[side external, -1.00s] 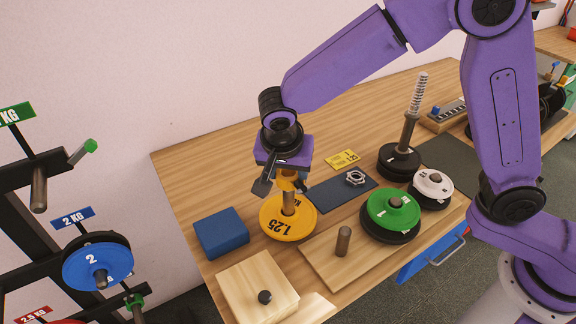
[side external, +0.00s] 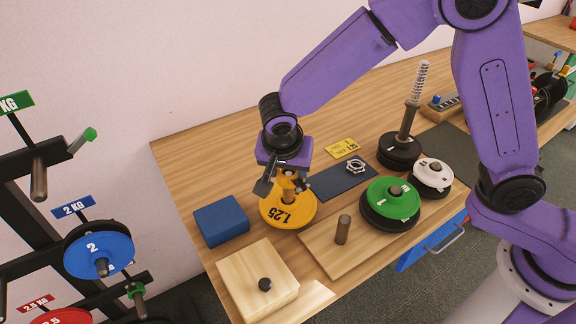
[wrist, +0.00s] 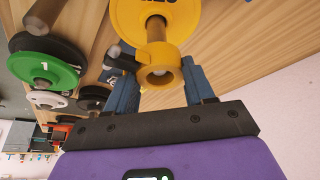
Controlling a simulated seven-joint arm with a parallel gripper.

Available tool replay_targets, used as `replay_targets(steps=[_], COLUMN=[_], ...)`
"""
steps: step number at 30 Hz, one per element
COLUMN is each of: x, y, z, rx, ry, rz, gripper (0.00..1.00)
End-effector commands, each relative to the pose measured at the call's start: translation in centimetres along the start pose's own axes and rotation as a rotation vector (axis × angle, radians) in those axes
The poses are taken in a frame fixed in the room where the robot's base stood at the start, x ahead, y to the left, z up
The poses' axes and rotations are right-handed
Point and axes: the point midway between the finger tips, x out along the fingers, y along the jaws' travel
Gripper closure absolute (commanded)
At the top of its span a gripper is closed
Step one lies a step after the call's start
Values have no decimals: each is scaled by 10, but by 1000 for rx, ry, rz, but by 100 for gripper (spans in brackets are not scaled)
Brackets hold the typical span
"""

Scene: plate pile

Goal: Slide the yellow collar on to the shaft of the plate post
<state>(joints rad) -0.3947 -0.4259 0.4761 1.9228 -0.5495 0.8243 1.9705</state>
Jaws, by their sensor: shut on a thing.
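My gripper (side external: 284,180) is shut on the yellow collar (wrist: 151,58), with one finger on each side of it in the wrist view. In the side view the collar (side external: 286,186) sits low under the gripper, over the yellow 1.25 plate (side external: 270,214). A brown metal shaft (wrist: 156,29) rises from the middle of that plate (wrist: 184,16) to the collar. The collar appears to be around the upper part of the shaft, with a grey-brown end showing in its bore. A gap with bare shaft shows between collar and plate.
A blue block (side external: 221,221) lies left of the yellow plate. A wooden box (side external: 250,280) and a board with a short peg (side external: 343,229) are in front. Green (side external: 391,193) and white (side external: 430,173) plates and a tall post with a spring (side external: 410,115) stand to the right.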

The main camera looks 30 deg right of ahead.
Motion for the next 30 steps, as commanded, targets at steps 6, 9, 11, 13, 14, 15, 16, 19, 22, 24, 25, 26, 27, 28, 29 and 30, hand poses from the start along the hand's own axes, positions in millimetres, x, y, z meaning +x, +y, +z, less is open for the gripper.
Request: replay_targets(steps=[6, 9, 11, 13, 14, 15, 16, 19, 22, 24, 25, 26, 27, 28, 29, 30], x=[0, 0, 0, 0, 1, 1, 2, 5, 9, 11, 12, 13, 14, 15, 16, 17], y=[0, 0, 0, 0, 0, 0, 0, 0, 0, 0, 0, 0, 0, 0, 0, 0], z=[0, 0, 0, 0, 0, 0, 1, 2, 3, 4, 5, 5, 6, 6, 6, 7], rx=[0, 0, 0, 0, 0, 0, 0, 0, -1, -1, -1, -1, -1, 0, 0, 0], ry=[0, 0, 0, 0, 0, 0, 0, 1, 1, 1, 1, 1, 0, 0, 0, 0], rz=[0, 0, 0, 0, 0, 0, 0, 0, 2, 2, 1, 1, 1, 1, 1, 1], gripper=[80, 80, 80, 80, 80, 80, 80, 80, 80, 80, 80, 80, 80, 80, 80, 80])
